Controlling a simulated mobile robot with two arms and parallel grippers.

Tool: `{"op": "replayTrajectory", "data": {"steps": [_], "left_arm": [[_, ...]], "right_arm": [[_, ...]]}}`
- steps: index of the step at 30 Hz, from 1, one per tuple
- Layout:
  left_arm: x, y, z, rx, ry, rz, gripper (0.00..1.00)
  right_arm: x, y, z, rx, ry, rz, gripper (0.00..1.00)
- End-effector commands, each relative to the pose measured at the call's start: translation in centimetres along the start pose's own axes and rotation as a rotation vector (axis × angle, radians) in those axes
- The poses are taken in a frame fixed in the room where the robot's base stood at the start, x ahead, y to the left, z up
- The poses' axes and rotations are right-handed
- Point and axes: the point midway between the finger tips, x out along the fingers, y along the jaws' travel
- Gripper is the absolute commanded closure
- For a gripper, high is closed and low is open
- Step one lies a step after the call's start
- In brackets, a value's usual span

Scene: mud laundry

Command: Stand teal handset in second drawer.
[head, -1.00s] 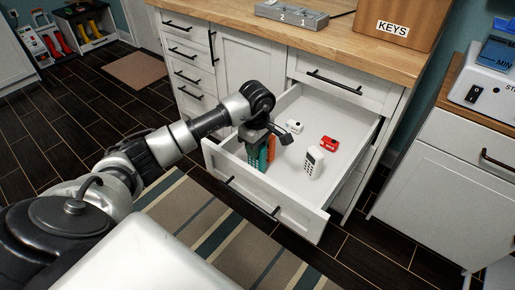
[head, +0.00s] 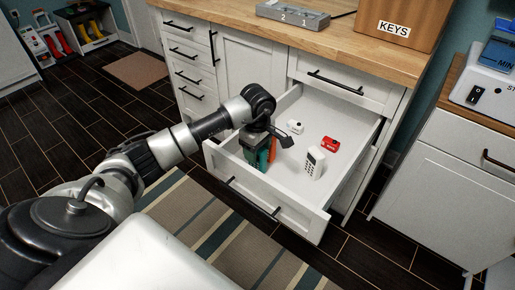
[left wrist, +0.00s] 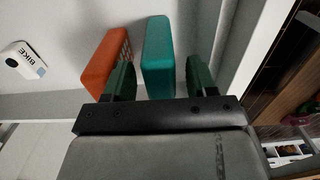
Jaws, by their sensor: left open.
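The teal handset (left wrist: 158,57) stands upright in the open drawer (head: 300,212), near its front left part. It shows in the head view (head: 263,158) partly hidden by my gripper. My left gripper (left wrist: 161,78) is open, reaching down into the drawer. Its two dark green fingers are on either side of the teal handset, with a gap visible on the right side. An orange handset (left wrist: 105,60) stands just left of the teal one, beyond the left finger. My right gripper is not in view.
In the drawer are a white handset (head: 315,162), a red item (head: 330,143) and a small white item labelled BIKE (left wrist: 25,60). The drawer's right and back parts are mostly clear. The wooden counter (head: 350,45) overhangs the drawer's back.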

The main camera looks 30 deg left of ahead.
Motion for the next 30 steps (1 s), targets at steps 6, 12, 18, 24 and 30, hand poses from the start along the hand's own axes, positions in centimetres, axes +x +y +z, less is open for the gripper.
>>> {"op": "replayTrajectory", "data": {"steps": [6,12,18,24,30], "left_arm": [[-2.9,0.1,-0.1,0.001,0.002,0.005,0.43],[-7.4,0.1,0.0,0.001,0.001,0.005,0.43],[-10.8,0.1,0.0,0.000,0.001,0.002,0.43],[-12.2,0.0,0.0,0.000,0.000,0.000,0.43],[-12.2,0.0,0.0,0.000,0.000,-0.001,0.43]], "right_arm": [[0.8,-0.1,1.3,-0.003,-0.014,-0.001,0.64],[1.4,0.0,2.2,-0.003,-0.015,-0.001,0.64],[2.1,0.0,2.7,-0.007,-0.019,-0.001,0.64],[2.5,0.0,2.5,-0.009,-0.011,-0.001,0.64],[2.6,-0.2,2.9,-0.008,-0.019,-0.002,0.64]]}}
